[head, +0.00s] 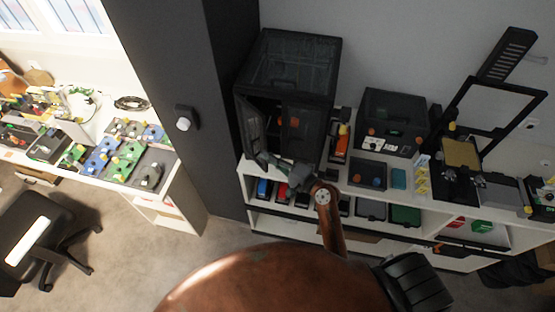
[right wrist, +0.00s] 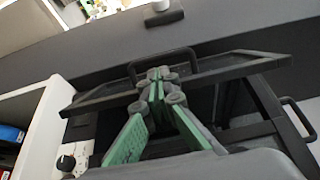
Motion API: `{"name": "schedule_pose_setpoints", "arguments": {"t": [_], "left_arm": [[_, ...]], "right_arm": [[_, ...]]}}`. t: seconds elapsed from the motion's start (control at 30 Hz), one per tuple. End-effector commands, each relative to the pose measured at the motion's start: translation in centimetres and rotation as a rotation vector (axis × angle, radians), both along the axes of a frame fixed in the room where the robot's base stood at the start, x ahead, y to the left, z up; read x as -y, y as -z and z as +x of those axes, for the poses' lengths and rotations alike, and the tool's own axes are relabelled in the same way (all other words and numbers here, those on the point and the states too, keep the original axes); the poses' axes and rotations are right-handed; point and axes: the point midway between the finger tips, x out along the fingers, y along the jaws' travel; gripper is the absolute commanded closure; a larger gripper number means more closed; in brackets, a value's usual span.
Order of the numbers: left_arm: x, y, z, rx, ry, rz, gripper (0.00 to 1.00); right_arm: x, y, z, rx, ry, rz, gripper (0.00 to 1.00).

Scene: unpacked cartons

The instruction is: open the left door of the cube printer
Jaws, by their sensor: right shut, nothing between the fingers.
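The cube printer (head: 290,62) is a black box with clear panels on top of the white shelf. Its left door (head: 252,130) stands ajar, swung out to the left; it also shows in the right wrist view as a dark framed panel (right wrist: 225,70). The left door's handle (right wrist: 163,60) rises just beyond my fingertips. The right door (head: 303,133) looks closed, with its handle (right wrist: 299,118) to the right. My right gripper (head: 264,159) is shut and empty, its green fingers (right wrist: 156,78) at the left door, seemingly on its inner side. Exact contact is unclear. My left gripper is out of view.
A dark tall cabinet (head: 185,75) stands close left of the printer. A smaller black machine (head: 392,118) and an orange bottle (head: 341,140) are to the right. Bins fill the white shelf (head: 240,168) below. A desk with circuit boards and a chair (head: 45,230) are at left.

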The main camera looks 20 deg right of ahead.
Motion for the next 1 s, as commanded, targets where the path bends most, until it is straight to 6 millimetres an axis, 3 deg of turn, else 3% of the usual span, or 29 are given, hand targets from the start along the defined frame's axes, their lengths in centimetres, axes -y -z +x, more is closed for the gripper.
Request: {"name": "schedule_pose_setpoints", "arguments": {"t": [0.2,0.57,1.0], "left_arm": [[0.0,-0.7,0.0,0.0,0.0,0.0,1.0],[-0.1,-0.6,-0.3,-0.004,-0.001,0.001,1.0],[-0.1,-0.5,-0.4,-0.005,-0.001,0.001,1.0]], "right_arm": [[-1.2,0.0,1.8,-0.001,-0.002,0.001,1.0],[-0.7,0.1,2.0,-0.001,-0.001,-0.003,1.0],[-2.5,0.1,2.8,0.0,-0.017,-0.001,1.0]]}}
